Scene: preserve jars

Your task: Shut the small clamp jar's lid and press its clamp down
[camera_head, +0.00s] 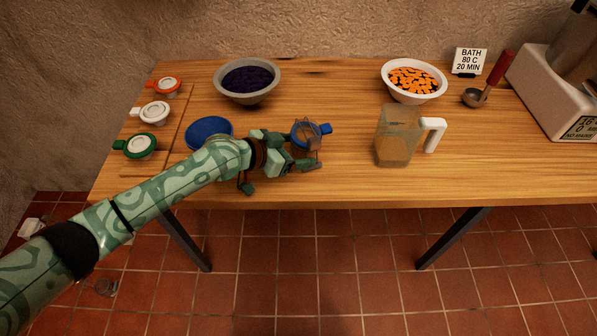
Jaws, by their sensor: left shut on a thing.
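A small glass jar with a blue ring and a blue clamp tab (307,130) stands near the middle of the table's front half. The tab sticks out to the right. My left gripper (308,161) reaches in from the left, low at the jar's front, and is shut on the jar. The fingers hide part of the glass body. At this size I cannot tell whether the lid is fully down or how the clamp sits. My right gripper is not in view.
Jars with orange (166,85), white (154,113) and green (140,146) clamps stand far left. A measuring jug (397,137) stands right; bowls of dark (248,80) and orange pieces (413,80) stand behind.

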